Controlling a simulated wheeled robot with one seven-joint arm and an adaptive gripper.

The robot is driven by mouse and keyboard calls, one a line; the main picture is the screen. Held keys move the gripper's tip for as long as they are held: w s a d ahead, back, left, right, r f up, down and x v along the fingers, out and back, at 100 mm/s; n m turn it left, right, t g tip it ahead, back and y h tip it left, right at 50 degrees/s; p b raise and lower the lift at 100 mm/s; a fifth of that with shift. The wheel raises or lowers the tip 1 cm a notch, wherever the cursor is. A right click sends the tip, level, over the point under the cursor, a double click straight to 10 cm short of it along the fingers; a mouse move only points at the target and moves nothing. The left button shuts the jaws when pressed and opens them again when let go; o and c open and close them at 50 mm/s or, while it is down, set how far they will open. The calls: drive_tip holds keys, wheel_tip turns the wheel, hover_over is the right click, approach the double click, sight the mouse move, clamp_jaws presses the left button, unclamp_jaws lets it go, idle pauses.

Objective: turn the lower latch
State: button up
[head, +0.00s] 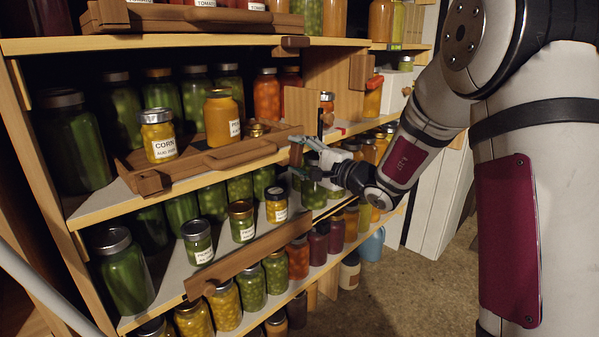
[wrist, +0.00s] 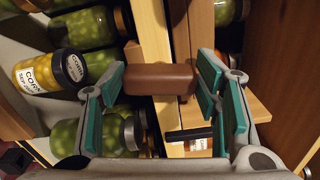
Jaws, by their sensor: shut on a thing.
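The lower latch (wrist: 160,78) is a brown wooden block with rounded edges, lying crosswise in the wrist view at the end of the middle shelf. In the head view a small part of it (head: 296,154) shows at my gripper (head: 303,158). In the wrist view my gripper (wrist: 163,84) has its green-padded fingers at the two ends of the latch, shut on it. The fingers and wrist partly hide the latch in the head view.
The upper latch (head: 290,41) is on the upper shelf edge. A wooden tray (head: 240,152) holds a corn jar (head: 158,136) and a yellow jar (head: 222,118) left of my gripper. Several jars crowd the shelves. Open floor (head: 385,275) lies at lower right.

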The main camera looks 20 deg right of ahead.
drive_tip(key=shift+f+n+b, duration=0.2)
drive_tip(key=shift+n+b, duration=0.7)
drive_tip(key=shift+b, duration=1.2)
drive_tip(key=o, duration=1.1)
drive_tip(key=shift+r, duration=0.1)
drive_tip(key=shift+o, duration=0.2)
drive_tip(key=shift+s, duration=0.1)
drive_tip(key=v, duration=1.1)
drive_tip(key=shift+s+d, duration=0.25)
drive_tip(key=shift+s, duration=0.1)
drive_tip(key=shift+a, duration=0.1)
